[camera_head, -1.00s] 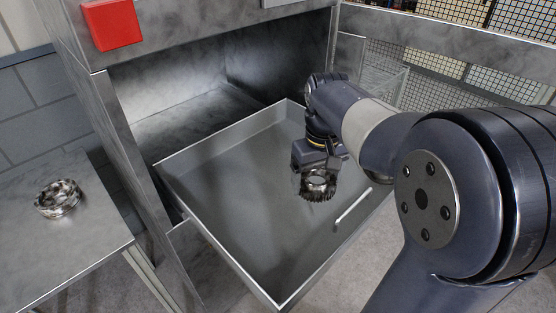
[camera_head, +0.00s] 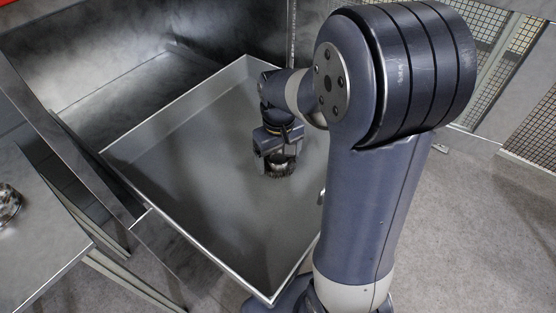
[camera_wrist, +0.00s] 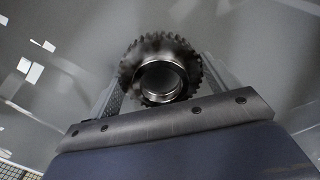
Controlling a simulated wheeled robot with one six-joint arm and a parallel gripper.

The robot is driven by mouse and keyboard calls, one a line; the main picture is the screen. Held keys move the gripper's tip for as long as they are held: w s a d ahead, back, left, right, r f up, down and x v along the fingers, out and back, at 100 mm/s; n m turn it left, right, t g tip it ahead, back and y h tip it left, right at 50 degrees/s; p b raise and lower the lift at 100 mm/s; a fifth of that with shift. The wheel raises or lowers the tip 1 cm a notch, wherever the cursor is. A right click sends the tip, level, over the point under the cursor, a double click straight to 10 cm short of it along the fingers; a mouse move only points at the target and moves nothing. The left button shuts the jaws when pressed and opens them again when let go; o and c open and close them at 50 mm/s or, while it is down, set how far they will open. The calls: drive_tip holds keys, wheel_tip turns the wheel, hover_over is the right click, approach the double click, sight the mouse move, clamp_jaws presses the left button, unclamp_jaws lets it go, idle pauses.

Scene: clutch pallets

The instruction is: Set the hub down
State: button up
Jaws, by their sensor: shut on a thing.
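The hub is a dark metal toothed ring with a bright round bore (camera_head: 279,168). It also shows in the wrist view (camera_wrist: 160,75), between the two fingers. My gripper (camera_head: 275,164) is shut on the hub and points down inside the open grey metal drawer (camera_head: 185,237). The hub is over the right part of the drawer floor. I cannot tell whether it touches the floor. In the wrist view the grey surface behind the hub fills the background.
The drawer walls stand around my gripper, and the floor to the left of the hub is bare. Another metal ring part (camera_head: 8,203) sits on a side table (camera_head: 40,255) at the left. The cabinet opening (camera_head: 130,90) lies behind the drawer.

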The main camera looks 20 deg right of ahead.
drive_tip(key=shift+f, duration=0.95)
drive_tip(key=shift+f, duration=0.1)
drive_tip(key=o, duration=1.3)
drive_tip(key=shift+f, duration=0.1)
wheel_tip(320, 180, up, 12)
drive_tip(key=shift+r, duration=0.2)
